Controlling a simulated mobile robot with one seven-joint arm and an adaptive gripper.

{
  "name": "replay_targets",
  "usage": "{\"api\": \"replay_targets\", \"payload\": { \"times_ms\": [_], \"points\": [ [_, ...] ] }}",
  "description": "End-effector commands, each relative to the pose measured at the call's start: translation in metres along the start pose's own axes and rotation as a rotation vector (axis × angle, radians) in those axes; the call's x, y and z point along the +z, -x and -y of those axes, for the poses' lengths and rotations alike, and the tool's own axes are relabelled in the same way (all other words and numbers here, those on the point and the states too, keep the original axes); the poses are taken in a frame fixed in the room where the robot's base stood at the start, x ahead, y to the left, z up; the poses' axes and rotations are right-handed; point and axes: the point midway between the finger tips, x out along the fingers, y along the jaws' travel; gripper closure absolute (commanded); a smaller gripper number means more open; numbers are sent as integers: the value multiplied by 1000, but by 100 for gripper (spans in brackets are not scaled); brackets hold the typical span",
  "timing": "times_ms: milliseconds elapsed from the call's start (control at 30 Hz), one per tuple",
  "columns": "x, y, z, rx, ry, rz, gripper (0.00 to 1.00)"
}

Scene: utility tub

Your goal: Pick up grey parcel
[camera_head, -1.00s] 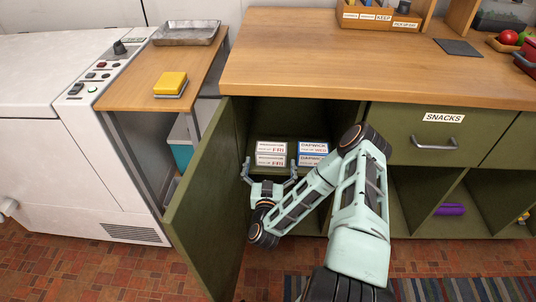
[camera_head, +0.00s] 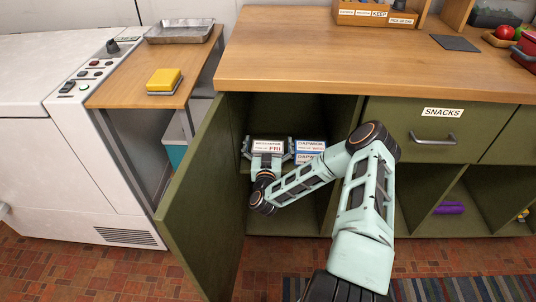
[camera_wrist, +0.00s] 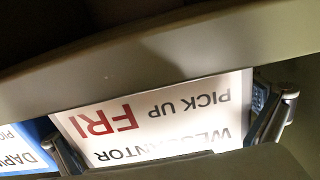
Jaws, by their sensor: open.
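A parcel with a white label reading "PICK UP FRI" in black and red (camera_head: 268,146) sits inside the open green cabinet, on the left. Its label shows upside down in the wrist view (camera_wrist: 150,118). Little of its body colour shows. My gripper (camera_head: 268,151) is open in front of it, with one finger at each side of the label. In the wrist view the fingers (camera_wrist: 170,135) also flank the label. I cannot tell whether they touch the parcel. My gripper hides the lower FRI label.
Blue-edged parcels marked DAPWICK (camera_head: 311,147) stand close on the right; one also shows in the wrist view (camera_wrist: 20,150). The open green door (camera_head: 203,205) is close on the left. The wooden counter (camera_head: 290,50) lies above. A pale strip (camera_wrist: 190,50) crosses the wrist view.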

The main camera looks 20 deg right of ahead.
Motion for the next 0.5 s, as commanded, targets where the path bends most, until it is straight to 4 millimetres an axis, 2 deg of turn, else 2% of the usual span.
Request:
{"api": "replay_targets", "payload": {
  "times_ms": [67, 500],
  "points": [
    [0, 0, 0, 0, 0, 0, 2],
    [0, 0, 0, 0, 0, 0, 51]
  ]
}}
